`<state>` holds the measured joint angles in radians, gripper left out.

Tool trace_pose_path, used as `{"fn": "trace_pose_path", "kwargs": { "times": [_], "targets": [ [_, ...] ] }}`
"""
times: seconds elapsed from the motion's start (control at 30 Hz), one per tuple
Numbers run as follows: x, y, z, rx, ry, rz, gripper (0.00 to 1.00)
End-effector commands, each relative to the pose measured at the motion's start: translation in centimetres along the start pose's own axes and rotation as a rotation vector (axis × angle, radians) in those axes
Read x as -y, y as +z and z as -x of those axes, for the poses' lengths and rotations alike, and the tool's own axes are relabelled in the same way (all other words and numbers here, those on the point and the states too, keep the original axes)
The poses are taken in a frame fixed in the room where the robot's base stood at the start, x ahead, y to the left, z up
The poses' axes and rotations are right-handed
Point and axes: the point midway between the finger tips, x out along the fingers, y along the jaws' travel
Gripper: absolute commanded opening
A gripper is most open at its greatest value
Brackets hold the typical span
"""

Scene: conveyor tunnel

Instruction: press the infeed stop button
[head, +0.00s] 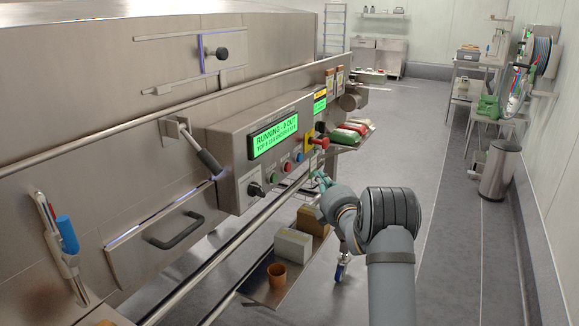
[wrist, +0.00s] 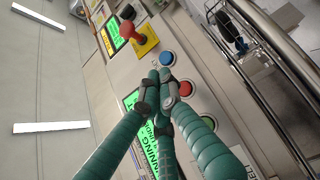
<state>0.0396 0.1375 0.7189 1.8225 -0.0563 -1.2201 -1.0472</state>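The control panel (head: 225,150) is a steel box with a green display (head: 273,136) reading "RUNNING - 0 OUT". Its face has a green button (head: 287,166), a red button (head: 300,158) and a blue button (head: 311,152) in a row. In the wrist view the red button (wrist: 186,89) sits between the blue button (wrist: 167,59) and the green button (wrist: 209,122). My gripper (wrist: 160,82) has its teal fingers drawn together, empty, beside the red and blue buttons in the picture; the gap to the panel is unclear. My gripper also shows in the head view (head: 320,178). Button labels are unreadable.
A red mushroom knob on a yellow plate (wrist: 147,38) stands out from the panel beyond the blue button. A black rotary knob (head: 255,189) is at the panel's near end.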

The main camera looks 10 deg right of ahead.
Motion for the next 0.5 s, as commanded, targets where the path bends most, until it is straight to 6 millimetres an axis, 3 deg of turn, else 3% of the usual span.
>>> {"fn": "trace_pose_path", "kwargs": {
  "times": [0.5],
  "targets": [
    [0.1, -4.5, -4.3, 0.0, 0.001, -0.001, 0.0]
  ]
}}
